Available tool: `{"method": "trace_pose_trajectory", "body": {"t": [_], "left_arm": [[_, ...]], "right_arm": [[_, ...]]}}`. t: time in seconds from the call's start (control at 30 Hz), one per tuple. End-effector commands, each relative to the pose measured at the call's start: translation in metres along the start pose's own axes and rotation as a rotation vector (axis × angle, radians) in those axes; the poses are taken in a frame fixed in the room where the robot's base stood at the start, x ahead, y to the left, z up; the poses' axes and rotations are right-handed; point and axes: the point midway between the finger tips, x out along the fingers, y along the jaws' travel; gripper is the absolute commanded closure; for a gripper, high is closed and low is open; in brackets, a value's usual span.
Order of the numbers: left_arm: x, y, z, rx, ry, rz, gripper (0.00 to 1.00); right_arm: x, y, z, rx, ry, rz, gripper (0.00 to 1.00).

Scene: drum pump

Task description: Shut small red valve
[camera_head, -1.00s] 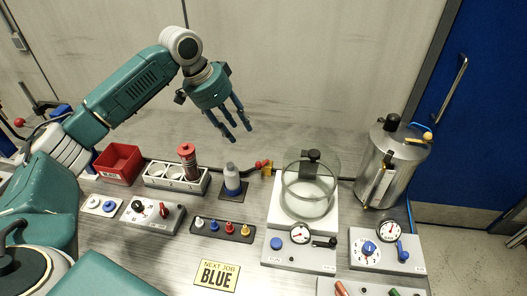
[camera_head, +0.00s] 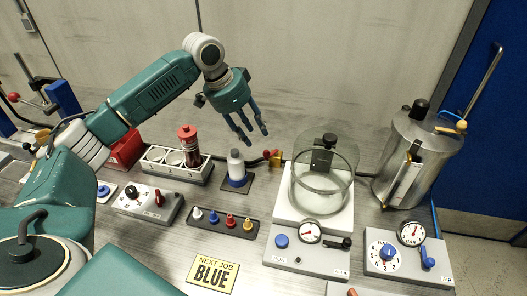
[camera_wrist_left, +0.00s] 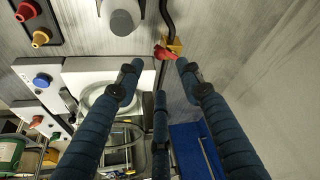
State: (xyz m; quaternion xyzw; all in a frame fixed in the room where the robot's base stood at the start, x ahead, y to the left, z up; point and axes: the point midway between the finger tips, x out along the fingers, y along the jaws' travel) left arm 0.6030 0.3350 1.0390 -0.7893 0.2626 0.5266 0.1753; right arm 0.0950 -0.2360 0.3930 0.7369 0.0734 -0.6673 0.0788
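The small red valve (camera_head: 273,155) has a red lever on a brass-coloured body. My left gripper (camera_head: 248,137) is above the bench, to the upper left of the valve in the head view. Its fingers are spread and empty, apart from the valve. In the left wrist view the open fingers (camera_wrist_left: 160,85) point toward the valve. My right gripper is not in view.
The glass chamber (camera_head: 322,182) stands right of the valve, and the bottle (camera_head: 236,168) stands left. A rack (camera_head: 177,170) holds a red cylinder. A steel tank (camera_head: 417,155) is at the right. Coloured knobs (camera_head: 229,219) sit in front. The wall is behind.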

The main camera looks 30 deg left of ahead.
Motion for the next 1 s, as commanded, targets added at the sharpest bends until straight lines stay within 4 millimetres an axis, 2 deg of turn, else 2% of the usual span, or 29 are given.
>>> {"method": "trace_pose_trajectory", "body": {"t": [0.3, 0.5, 0.63, 0.9, 1.0], "left_arm": [[0.059, 0.001, 0.0, 0.0, -0.004, 0.003, 0.63], [0.085, 0.001, 0.0, 0.0, -0.002, 0.002, 0.63], [0.092, 0.0, 0.001, 0.0, -0.002, 0.0, 0.63], [0.093, 0.0, 0.001, 0.001, -0.001, 0.0, 0.63], [0.093, 0.0, 0.001, 0.001, -0.001, 0.0, 0.83]], "right_arm": [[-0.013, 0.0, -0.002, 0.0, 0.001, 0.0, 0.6], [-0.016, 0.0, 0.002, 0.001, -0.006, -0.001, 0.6], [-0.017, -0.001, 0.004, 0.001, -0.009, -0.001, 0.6], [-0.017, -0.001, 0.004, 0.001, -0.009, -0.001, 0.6], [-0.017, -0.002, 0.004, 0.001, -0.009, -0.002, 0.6]]}}
